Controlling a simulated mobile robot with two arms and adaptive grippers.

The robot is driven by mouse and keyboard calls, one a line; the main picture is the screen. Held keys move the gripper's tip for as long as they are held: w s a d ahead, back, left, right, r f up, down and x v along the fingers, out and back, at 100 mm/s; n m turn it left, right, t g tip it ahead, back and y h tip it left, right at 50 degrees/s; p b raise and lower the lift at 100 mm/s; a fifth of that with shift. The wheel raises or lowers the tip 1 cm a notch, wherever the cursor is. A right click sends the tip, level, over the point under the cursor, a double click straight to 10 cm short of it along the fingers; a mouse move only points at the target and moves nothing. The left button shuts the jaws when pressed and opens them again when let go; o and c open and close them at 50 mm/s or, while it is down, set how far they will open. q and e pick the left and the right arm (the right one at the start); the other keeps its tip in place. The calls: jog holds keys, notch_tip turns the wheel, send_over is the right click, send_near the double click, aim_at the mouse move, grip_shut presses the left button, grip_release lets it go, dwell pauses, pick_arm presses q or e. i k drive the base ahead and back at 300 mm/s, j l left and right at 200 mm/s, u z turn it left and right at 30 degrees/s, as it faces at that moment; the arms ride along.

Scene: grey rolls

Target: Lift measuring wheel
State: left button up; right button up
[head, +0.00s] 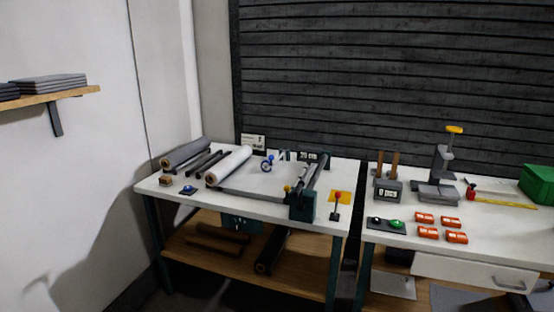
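What looks like the measuring wheel (267,166) is a small blue and white round piece on the left white table (235,208). It sits just right of a white roll (229,165), near the middle of the table top. It is small in the picture, so its handle and exact support cannot be made out. Neither of my grippers shows in the head view.
Grey rolls (186,152) lie at the left table's back left. A dark green-ended machine (303,204) stands right of the wheel. The right table holds a press (438,190), orange pieces (428,232) and a green box (538,184). A narrow gap separates the tables.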

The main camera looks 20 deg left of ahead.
aim_at(271, 157)
jog(key=i+j+z, duration=0.25)
jog(key=i+j, duration=0.35)
jog(key=i+j+z, duration=0.2)
jog(key=i+j, duration=0.35)
jog(key=j, duration=0.2)
